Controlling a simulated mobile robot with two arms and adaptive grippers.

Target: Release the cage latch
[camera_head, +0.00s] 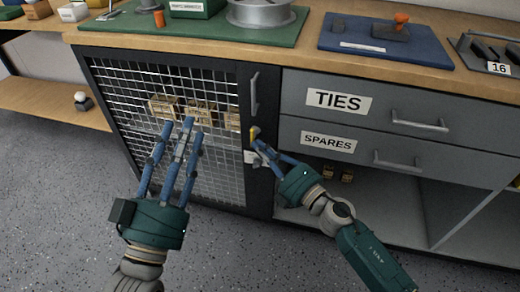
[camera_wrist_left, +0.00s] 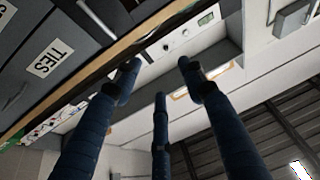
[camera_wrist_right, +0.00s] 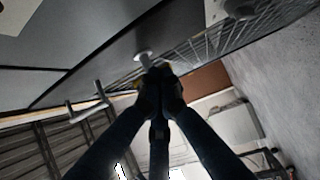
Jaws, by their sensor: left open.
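The cage latch, with a yellow tip (camera_head: 254,132) and a pale metal plate (camera_head: 250,157), sits on the right frame of the mesh cage door (camera_head: 215,170). My right gripper (camera_head: 259,144) is at the latch, its fingers drawn together around it. In the right wrist view the fingertips (camera_wrist_right: 160,76) meet with a bit of yellow between them, and they partly hide the latch. The cage door looks closed, with a grey vertical handle (camera_head: 254,93) above the latch. My left gripper (camera_head: 182,128) is open and empty in front of the mesh, its fingers spread.
Small boxes (camera_head: 200,112) sit behind the mesh. Drawers labelled TIES (camera_head: 338,100) and SPARES (camera_head: 328,140), with bar handles, are right of the door. An open shelf (camera_head: 380,215) lies below them. The bench top (camera_head: 300,60) overhangs. The floor (camera_head: 60,210) in front is clear.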

